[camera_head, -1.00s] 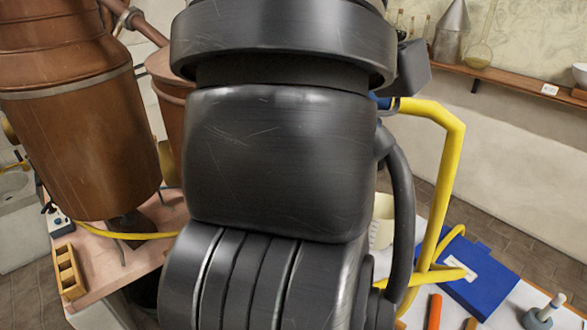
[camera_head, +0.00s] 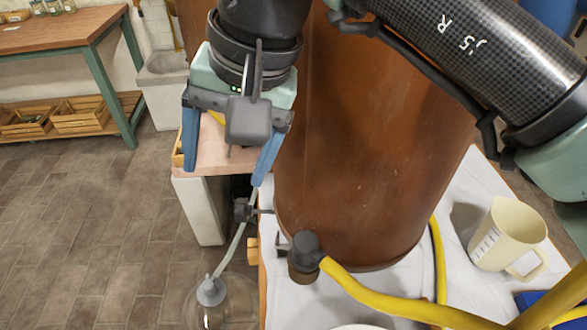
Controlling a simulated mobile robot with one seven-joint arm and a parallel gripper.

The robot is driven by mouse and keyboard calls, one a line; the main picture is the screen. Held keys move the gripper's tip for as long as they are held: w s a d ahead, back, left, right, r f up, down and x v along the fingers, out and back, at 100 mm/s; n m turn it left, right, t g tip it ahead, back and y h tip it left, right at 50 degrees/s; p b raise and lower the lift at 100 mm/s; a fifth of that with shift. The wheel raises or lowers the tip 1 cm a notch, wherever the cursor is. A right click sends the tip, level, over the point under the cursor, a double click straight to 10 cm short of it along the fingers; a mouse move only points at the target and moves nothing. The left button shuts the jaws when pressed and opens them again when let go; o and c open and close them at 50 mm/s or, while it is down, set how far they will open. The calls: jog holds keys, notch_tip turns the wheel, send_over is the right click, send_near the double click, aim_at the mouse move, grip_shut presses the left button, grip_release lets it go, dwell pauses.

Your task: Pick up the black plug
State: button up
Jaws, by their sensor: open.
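My gripper (camera_head: 225,172) hangs at the upper middle left of the head view. Its two blue fingers are spread wide apart, with nothing seen between them. A dark rounded fitting (camera_head: 306,246) sits at the foot of the copper vessel (camera_head: 370,150), at the end of a yellow hose. A smaller black piece (camera_head: 243,210) is on the grey tube just below the gripper's right finger. I cannot tell whether either of these is the black plug. The gripper is above and left of the dark fitting, apart from it.
A glass flask (camera_head: 220,300) with a grey stopper is at the bottom left. A cream jug (camera_head: 508,236) stands on the white surface at right, beside the yellow hose (camera_head: 400,311). A green-legged table (camera_head: 60,28) and a white sink are at the back left. The left floor is clear.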

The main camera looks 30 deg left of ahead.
jog(key=w+d+f+h, duration=0.2)
jog(key=d+h, duration=0.2)
jog(key=d, duration=0.4)
send_over(306, 241)
jog(key=shift+t, duration=0.4)
jog(key=f, duration=0.6)
jog(key=shift+s+f+b, duration=0.25)
jog(key=shift+f+b, duration=0.1)
jog(key=shift+b, duration=0.05)
jog(key=shift+w+f, duration=0.15)
jog(key=shift+f, duration=1.35)
jog(key=shift+w+f, duration=0.1)
jog(key=shift+f, duration=1.35)
grip_shut()
